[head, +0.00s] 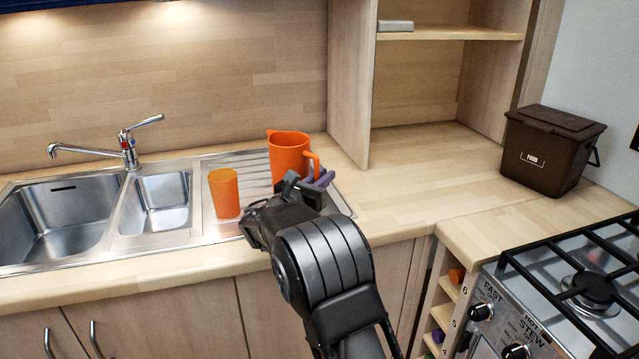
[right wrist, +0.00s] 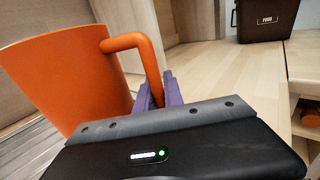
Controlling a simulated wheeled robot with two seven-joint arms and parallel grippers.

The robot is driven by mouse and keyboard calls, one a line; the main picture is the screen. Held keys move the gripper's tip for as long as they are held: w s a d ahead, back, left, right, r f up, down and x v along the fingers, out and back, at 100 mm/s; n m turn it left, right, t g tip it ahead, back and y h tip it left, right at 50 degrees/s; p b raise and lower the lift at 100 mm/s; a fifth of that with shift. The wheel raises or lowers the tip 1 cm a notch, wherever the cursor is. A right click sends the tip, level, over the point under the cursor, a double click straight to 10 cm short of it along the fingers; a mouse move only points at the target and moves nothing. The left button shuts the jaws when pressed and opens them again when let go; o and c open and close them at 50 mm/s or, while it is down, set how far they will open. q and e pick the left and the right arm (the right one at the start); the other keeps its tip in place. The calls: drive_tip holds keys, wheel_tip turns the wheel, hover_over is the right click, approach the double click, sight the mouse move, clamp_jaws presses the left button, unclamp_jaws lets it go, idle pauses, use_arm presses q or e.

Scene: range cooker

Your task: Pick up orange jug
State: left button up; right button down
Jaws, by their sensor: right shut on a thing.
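The orange jug (head: 288,155) stands upright on the sink's ridged drainer, its handle toward the right. In the right wrist view the jug (right wrist: 65,80) fills the left side, with its handle (right wrist: 150,65) running down to the purple fingers. My right gripper (head: 318,180) is at the handle, and its fingers (right wrist: 160,92) are shut on the handle's lower part. The jug's base is partly hidden behind the gripper in the head view. My left gripper is in neither view.
An orange cup (head: 224,193) stands on the drainer just left of the jug. A tap (head: 128,150) and two sink bowls lie further left. A wooden shelf panel (head: 348,85) rises behind right. A brown bin (head: 550,150) and gas hob (head: 590,290) are at right; the counter between is clear.

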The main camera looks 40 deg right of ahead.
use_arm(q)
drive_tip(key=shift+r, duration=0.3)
use_arm(e)
wheel_tip(320, 180, up, 8)
use_arm(q)
drive_tip(key=shift+p, duration=0.3)
idle(0.4)
